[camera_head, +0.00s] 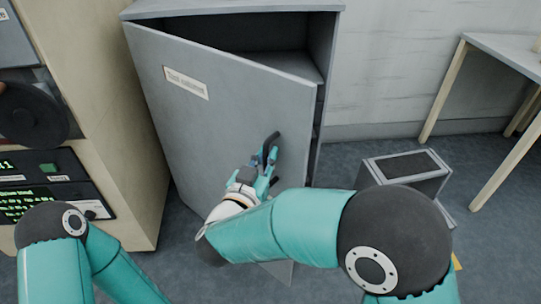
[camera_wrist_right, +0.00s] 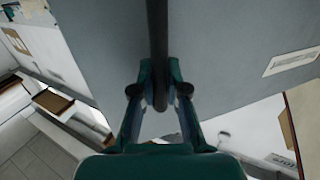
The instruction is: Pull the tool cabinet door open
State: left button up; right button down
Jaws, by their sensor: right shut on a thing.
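The grey tool cabinet (camera_head: 235,10) stands at the top middle of the head view. Its door (camera_head: 170,110) bears a "Tool cabinet" label and is swung partly open, hinged on the left, with the dark inside showing above and to the right of it. The door's dark handle (camera_head: 272,140) is near its right edge. My right gripper (camera_head: 266,160) is shut on the handle. In the right wrist view, the handle bar (camera_wrist_right: 157,50) runs between the two fingers of the gripper (camera_wrist_right: 160,92). My left arm shows at the lower left of the head view, but its gripper is out of view.
A beige machine (camera_head: 95,90) with a green-lit panel stands close on the left of the cabinet. A grey box (camera_head: 405,172) sits on the floor at right. A table (camera_head: 510,55) with wooden legs is at far right. Blue-grey floor lies bare between them.

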aim_at(273, 108)
jog(key=c, duration=1.2)
grip_release()
notch_tip(273, 108, up, 10)
jog(key=shift+f, duration=0.1)
